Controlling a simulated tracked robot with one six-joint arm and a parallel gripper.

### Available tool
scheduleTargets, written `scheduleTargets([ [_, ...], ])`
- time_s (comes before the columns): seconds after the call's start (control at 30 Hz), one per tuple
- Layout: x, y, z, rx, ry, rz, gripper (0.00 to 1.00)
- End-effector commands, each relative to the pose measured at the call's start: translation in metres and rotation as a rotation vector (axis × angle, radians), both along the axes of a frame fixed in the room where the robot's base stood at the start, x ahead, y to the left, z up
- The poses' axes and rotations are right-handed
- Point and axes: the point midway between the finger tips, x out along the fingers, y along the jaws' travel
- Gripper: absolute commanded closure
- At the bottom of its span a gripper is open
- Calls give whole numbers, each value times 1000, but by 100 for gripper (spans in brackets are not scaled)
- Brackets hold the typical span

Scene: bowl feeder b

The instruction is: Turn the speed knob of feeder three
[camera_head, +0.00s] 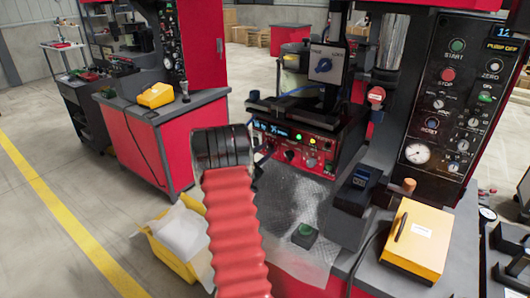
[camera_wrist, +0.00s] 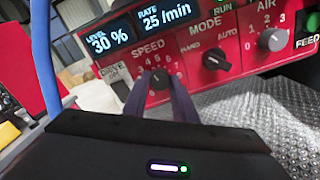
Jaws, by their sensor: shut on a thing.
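The speed knob (camera_wrist: 159,78) is a small dark knob under the white word SPEED, with numbers around it, on the red control panel (camera_wrist: 205,42) in the wrist view. My gripper (camera_wrist: 160,84) is shut on this knob, one dark finger on each side. The fingers hide part of the dial's lower numbers. Displays above it read LEVEL 30 % and RATE 25 /min. In the head view the red panel (camera_head: 296,151) is at the centre, and my arm hides its left end and my gripper. No feeder number is readable.
Right of the speed knob are the MODE knob (camera_wrist: 215,60) and the AIR knob (camera_wrist: 271,40). A blue tube (camera_wrist: 44,60) runs down the left. A textured metal plate (camera_wrist: 275,112) lies below the panel. A yellow box (camera_head: 415,240) sits at right on the bench.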

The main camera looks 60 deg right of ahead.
Motion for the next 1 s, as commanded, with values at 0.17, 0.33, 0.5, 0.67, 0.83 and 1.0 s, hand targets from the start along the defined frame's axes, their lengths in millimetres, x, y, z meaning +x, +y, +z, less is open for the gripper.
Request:
scheduleTargets([
  [0.17, -1, 0, 1, -3, -12, -2, 97],
  [0.33, -1, 0, 1, -3, -11, -2, 97],
  [0.5, -1, 0, 1, -3, -10, -2, 67],
  [0.67, 0, 0, 0, -2, -10, -1, 56],
  [0.83, 0, 0, 0, -2, -10, 0, 56],
  [1.0, 1, 3, 0, -2, -9, 1, 56],
])
